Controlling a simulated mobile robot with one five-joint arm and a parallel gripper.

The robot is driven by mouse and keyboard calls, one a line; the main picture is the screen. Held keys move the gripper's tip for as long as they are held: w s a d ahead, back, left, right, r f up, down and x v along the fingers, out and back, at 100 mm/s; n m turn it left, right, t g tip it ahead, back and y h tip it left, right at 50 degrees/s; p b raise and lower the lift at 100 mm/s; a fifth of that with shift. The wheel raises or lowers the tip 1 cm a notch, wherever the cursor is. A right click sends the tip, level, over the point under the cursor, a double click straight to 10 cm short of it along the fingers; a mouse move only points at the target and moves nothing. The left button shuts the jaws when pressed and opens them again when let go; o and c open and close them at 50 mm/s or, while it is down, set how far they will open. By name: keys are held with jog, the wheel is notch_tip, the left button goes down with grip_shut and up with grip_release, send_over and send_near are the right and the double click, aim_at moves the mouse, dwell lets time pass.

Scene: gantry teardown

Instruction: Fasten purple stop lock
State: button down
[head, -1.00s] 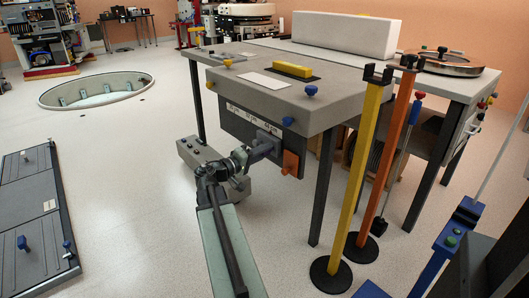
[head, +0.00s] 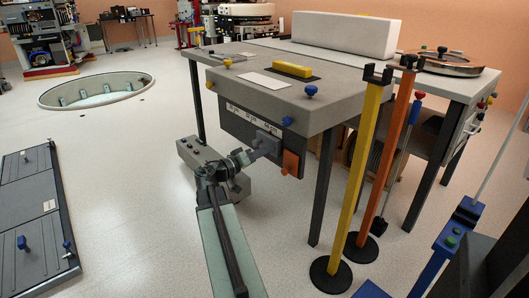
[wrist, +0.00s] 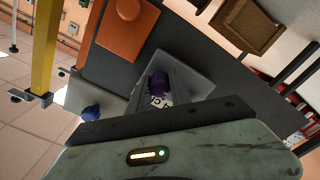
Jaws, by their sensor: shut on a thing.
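The purple stop lock (wrist: 158,82) shows in the wrist view as a small dark purple knob at a grey sliding plate (wrist: 203,82) on the table's front panel. My gripper (wrist: 163,92) is shut on this knob, and its fingers partly hide it. In the head view my gripper (head: 262,146) reaches the front panel (head: 236,122) from the lower left, between the printed labels and the orange plate (head: 290,162). The purple knob itself cannot be made out there. Whether the lock is fastened cannot be told.
A blue knob (head: 288,121) sits just above the grey plate. A yellow post (head: 355,190) and an orange post (head: 388,165) stand on round bases to the right. The table leg (head: 323,190) is close by.

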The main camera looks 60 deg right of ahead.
jog(key=c, duration=1.2)
grip_release()
jog(key=shift+a, duration=0.1)
jog(key=v, duration=0.7)
jog(key=shift+w+a, duration=0.15)
jog(key=shift+a, duration=0.15)
